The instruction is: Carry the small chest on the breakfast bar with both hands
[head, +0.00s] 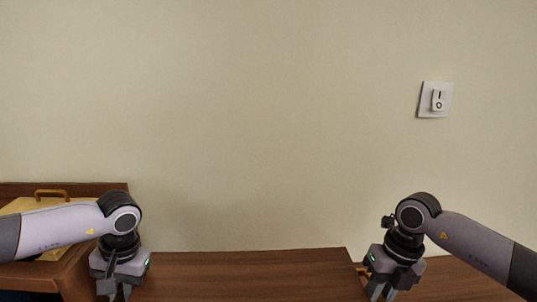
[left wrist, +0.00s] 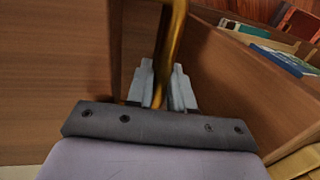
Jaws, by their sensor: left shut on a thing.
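The small chest appears to be the brown wooden box (head: 250,275) at the bottom middle of the head view, between my two grippers; its front and lower part are out of frame. My left gripper (head: 118,292) is at its left side. In the left wrist view my left gripper (left wrist: 164,88) is shut on a brass handle (left wrist: 172,45) beside a wooden wall. My right gripper (head: 381,292) is at the chest's right side, beside a small yellow-brass part (head: 363,270). Whether its fingers are closed on that part cannot be made out.
A wooden surface (head: 455,278) lies at the right. Several books (left wrist: 280,58) show in the left wrist view. A plain wall with a switch (head: 437,100) is behind.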

